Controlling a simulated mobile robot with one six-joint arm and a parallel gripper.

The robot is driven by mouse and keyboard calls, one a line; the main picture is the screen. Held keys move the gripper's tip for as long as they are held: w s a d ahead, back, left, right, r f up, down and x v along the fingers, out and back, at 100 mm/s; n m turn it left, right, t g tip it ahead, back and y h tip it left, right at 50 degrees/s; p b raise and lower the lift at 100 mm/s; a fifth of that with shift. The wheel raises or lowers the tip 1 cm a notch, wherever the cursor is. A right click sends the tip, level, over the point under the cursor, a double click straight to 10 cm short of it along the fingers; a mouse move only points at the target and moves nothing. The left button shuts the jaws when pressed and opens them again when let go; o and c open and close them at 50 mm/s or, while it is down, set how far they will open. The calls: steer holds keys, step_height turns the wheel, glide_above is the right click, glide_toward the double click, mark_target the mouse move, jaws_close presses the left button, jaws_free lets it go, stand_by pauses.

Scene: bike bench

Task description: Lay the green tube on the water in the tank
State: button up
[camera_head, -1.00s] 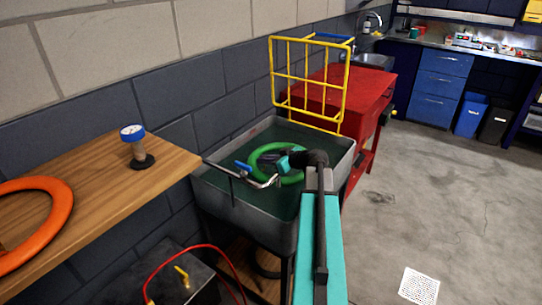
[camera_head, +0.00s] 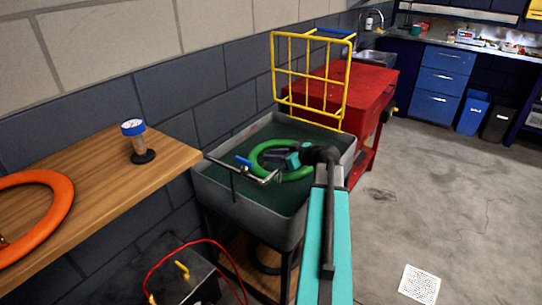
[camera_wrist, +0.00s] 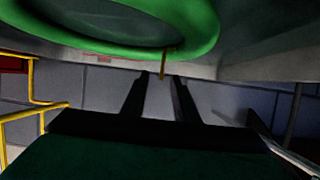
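The green tube (camera_head: 262,171) is a ring inside the grey tank (camera_head: 250,217), over the dark green water (camera_head: 228,182). It looks roughly level; whether it rests fully on the water I cannot tell. My gripper (camera_head: 275,157) is over the middle of the ring in the head view. In the wrist view my gripper (camera_wrist: 160,80) has its two dark fingers apart, with no tube between them. The green tube (camera_wrist: 207,35) curves across the top there, and a small brass valve stem (camera_wrist: 163,68) shows by the fingertips.
A metal bar with a blue handle (camera_head: 243,161) crosses the tank's left front. A yellow rack (camera_head: 312,75) and red cabinet (camera_head: 368,90) stand behind. A wooden bench (camera_head: 105,185) at left holds an orange ring (camera_head: 60,205) and a blue-topped pump (camera_head: 133,128).

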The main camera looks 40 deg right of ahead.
steer(key=b+v, duration=0.1)
steer(key=v, duration=0.9)
stand_by(0.4)
